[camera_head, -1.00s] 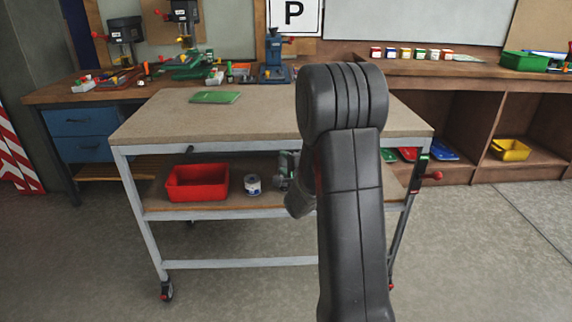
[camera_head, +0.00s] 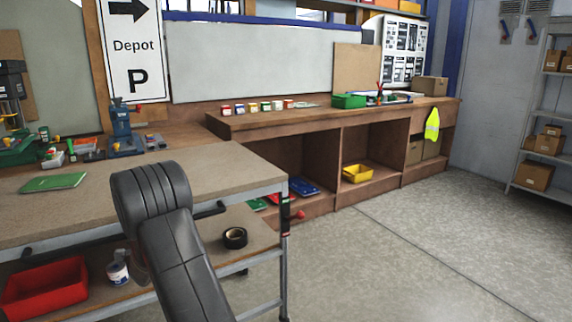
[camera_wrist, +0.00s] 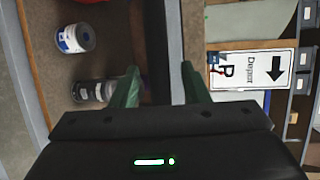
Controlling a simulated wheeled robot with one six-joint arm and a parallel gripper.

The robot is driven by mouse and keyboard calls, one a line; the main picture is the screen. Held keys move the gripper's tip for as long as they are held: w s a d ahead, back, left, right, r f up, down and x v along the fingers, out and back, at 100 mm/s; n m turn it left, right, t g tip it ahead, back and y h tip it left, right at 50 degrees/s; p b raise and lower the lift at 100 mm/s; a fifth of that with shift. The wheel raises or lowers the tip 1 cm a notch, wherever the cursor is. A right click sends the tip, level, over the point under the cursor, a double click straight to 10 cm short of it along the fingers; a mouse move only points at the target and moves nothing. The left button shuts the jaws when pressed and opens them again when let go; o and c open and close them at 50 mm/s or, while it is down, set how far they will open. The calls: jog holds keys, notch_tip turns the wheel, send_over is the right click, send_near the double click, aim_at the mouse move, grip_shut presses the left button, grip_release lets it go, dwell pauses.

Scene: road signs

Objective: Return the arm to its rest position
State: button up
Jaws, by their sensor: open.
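My arm (camera_head: 175,235) is dark grey and stands bent in front of the grey-topped workbench cart (camera_head: 240,172). Its elbow is at about the height of the cart top in the head view. My gripper (camera_wrist: 162,88) shows in the wrist view with its two green fingers apart and nothing between them. A dark upright strip of the cart lies behind the fingers. In the head view the gripper is hidden behind the arm. The wrist view is turned sideways and shows the white Depot sign (camera_wrist: 248,70), which also hangs on the wall in the head view (camera_head: 137,50).
On the cart's lower shelf are a red bin (camera_head: 45,288), a white-blue tin (camera_head: 118,272) and a black tape roll (camera_head: 235,238). A green book (camera_head: 53,182) lies on top. A long wooden bench (camera_head: 330,118) runs behind. The floor (camera_head: 420,260) at right is clear.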

jog(key=x, duration=0.3)
jog(key=shift+d, duration=0.1)
dwell(0.4)
